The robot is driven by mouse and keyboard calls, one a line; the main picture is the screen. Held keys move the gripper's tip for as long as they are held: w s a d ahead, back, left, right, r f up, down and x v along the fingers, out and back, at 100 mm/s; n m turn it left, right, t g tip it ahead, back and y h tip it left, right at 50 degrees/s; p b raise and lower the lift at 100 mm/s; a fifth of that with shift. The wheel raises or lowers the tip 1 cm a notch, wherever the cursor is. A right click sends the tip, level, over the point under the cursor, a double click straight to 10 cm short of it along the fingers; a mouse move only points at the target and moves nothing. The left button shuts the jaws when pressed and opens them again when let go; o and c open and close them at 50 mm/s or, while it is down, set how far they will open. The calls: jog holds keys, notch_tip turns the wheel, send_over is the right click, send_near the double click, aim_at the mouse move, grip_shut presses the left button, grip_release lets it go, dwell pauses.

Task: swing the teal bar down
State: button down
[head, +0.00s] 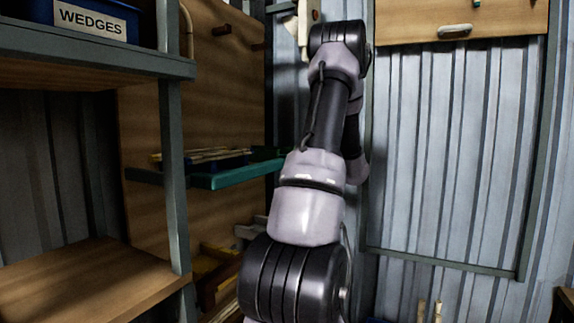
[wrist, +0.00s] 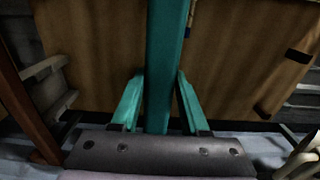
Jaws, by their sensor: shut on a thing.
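The teal bar (head: 215,180) runs roughly level across the front of a wooden panel in the head view, its right end passing behind my arm. In the wrist view the teal bar (wrist: 166,55) runs down the middle of the picture, between the two teal fingers of my gripper (wrist: 159,80). My gripper is shut on the bar. In the head view my arm hides the gripper and the grip.
A shelf rack with a blue bin marked WEDGES (head: 90,20) stands at the left, close to the bar. A dark blue tray of thin sticks (head: 205,157) sits at the bar's level. A wooden cabinet (head: 455,20) hangs upper right.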

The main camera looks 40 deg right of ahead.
jog(key=shift+c, duration=2)
grip_release()
jog(key=v, duration=1)
jog(key=shift+s, duration=0.35)
jog(key=shift+d+f, duration=0.1)
jog(key=shift+f, duration=0.05)
